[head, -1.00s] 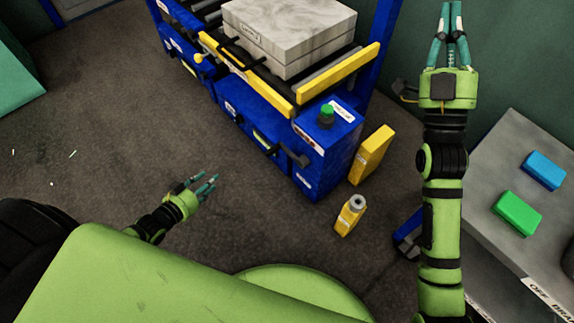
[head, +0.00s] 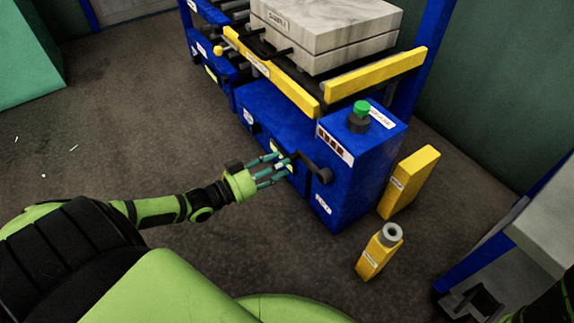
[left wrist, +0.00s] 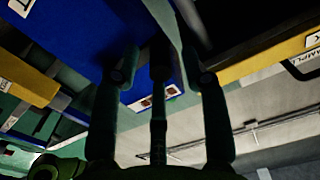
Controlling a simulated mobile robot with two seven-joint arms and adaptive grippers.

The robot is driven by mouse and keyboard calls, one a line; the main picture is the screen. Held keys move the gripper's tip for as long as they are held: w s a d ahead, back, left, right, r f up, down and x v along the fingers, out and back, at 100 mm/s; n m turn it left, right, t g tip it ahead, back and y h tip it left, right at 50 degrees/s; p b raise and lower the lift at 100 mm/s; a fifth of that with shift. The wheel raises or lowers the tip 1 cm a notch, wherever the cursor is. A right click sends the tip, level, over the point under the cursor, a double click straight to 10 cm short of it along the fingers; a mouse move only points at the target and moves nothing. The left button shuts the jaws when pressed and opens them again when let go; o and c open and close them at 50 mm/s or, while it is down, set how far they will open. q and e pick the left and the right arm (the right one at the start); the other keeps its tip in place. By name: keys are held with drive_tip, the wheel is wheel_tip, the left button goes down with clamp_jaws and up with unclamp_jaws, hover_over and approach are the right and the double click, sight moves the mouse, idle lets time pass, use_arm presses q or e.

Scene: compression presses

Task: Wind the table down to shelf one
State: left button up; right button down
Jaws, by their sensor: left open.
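The table is a roller bed with yellow rails (head: 272,72) on a blue frame, and a grey marbled two-slab block (head: 330,35) lies on it. A black crank (head: 313,168) sticks out of the front of the blue box (head: 345,190) at the frame's right end. My left gripper (head: 280,168) is open, with its fingertips close to the crank's handle end; I cannot tell whether they touch it. In the left wrist view the spread fingers (left wrist: 160,75) point at a dark shape I cannot make out clearly.
A green knob (head: 361,107) sits on top of the blue box. A yellow block (head: 410,180) and a yellow bottle-like object (head: 379,252) stand on the floor to its right. A grey-topped bench (head: 548,225) is at the right edge.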

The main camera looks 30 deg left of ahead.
use_arm(q)
drive_tip(key=shift+b+x, duration=0.55)
drive_tip(key=shift+x, duration=0.85)
clamp_jaws()
drive_tip(key=shift+f, duration=0.1)
